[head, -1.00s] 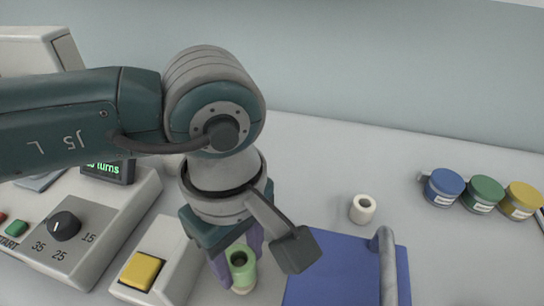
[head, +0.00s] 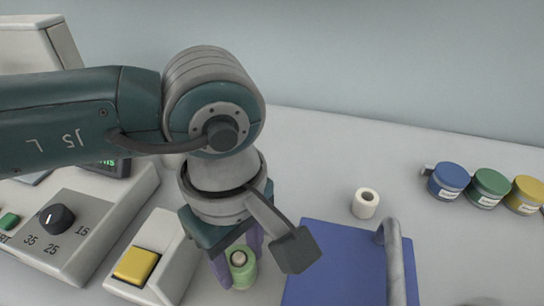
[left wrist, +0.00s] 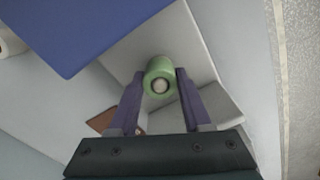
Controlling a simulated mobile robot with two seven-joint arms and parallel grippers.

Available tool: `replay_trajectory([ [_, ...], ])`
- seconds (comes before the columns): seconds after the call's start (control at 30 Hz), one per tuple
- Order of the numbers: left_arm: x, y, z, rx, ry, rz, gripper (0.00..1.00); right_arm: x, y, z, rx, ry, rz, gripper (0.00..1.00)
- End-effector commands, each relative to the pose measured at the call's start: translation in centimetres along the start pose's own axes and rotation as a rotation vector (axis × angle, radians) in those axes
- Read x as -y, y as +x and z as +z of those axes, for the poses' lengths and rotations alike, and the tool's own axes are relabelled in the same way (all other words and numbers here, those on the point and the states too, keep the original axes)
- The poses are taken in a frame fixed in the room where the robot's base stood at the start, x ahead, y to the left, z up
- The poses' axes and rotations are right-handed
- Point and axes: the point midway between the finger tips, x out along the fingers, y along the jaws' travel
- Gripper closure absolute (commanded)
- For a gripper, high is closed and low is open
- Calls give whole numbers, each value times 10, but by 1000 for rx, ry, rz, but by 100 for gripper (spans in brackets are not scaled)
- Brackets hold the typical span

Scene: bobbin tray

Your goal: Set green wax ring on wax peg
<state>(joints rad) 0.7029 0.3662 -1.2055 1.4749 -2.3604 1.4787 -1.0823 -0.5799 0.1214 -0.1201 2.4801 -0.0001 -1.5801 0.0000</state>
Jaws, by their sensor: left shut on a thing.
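The green wax ring (head: 243,277) is between the purple fingers of my left gripper (head: 238,262), which is shut on it. In the left wrist view the green ring (left wrist: 158,67) also sits between the two fingertips (left wrist: 162,84). A pale round peg top (head: 239,258) shows inside the ring's bore, and it shows in the left wrist view (left wrist: 160,86) too. The ring appears to be around the peg. The peg's lower part and foot are hidden by the ring. My right gripper is not in view.
A blue tray (head: 340,265) with a grey bar lies right of my gripper. A white spool (head: 366,203) stands behind it. Blue (head: 449,180), green (head: 489,187) and yellow (head: 525,194) jars stand far right. A box with a yellow button (head: 136,266) and a dial panel (head: 84,232) stand left.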

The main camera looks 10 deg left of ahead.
Motion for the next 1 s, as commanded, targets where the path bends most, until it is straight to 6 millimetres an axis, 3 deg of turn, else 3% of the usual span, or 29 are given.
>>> replay_trajectory([
  [0.07, 0, 1, 0, 0, 0, 0, 47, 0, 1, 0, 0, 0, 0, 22],
  [0.33, 0, 0, 0, 0, 0, 0, 17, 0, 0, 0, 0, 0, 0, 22],
  [0.67, 0, -5, 0, -1, 0, 1, 17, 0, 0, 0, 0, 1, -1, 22],
  [1.0, -2, -68, -1, -2, 1, 6, 17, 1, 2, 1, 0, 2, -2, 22],
])
